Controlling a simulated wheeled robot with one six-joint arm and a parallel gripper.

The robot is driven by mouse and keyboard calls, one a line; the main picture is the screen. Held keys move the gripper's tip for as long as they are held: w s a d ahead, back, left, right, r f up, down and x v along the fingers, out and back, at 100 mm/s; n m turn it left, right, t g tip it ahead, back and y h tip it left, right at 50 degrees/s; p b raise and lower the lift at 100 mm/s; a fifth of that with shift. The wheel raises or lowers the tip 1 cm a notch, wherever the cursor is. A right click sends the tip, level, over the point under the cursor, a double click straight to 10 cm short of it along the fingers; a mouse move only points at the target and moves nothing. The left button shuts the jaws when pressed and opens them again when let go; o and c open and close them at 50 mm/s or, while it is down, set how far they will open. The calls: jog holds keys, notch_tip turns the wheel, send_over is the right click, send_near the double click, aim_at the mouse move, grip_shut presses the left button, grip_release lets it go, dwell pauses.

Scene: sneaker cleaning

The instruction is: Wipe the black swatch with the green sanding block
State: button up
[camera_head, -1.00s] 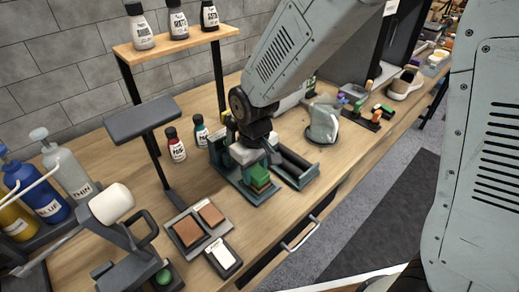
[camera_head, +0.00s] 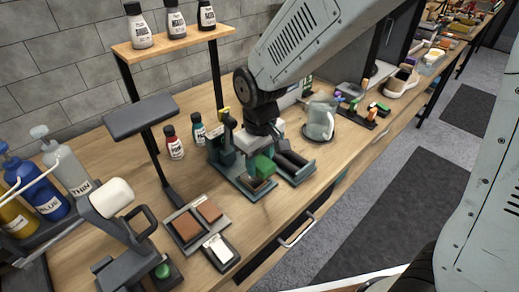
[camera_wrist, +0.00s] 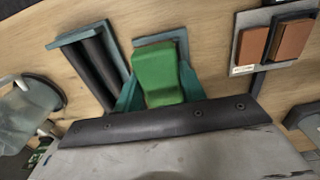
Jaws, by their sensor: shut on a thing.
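The green sanding block (camera_head: 263,167) is in my gripper (camera_head: 266,153), just above the teal-edged tray (camera_head: 228,176) on the bench. In the wrist view the block (camera_wrist: 158,72) sits between the two teal fingers of my gripper (camera_wrist: 160,92), which are shut on it. Part of the tray (camera_wrist: 181,37) shows behind the block. I cannot make out a black swatch for certain. Two brown swatches (camera_head: 187,227) lie on a grey board, with a white one (camera_head: 218,249) on a dark holder beside them.
A second tray with dark rollers (camera_head: 293,163) is right beside the block's tray. A grey jug (camera_head: 320,122) stands farther right. A grey raised stand (camera_head: 142,115) rises left of the trays. Small bottles (camera_head: 174,143) stand behind.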

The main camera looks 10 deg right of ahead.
aim_at(260, 160)
jog(key=shift+r, duration=1.9)
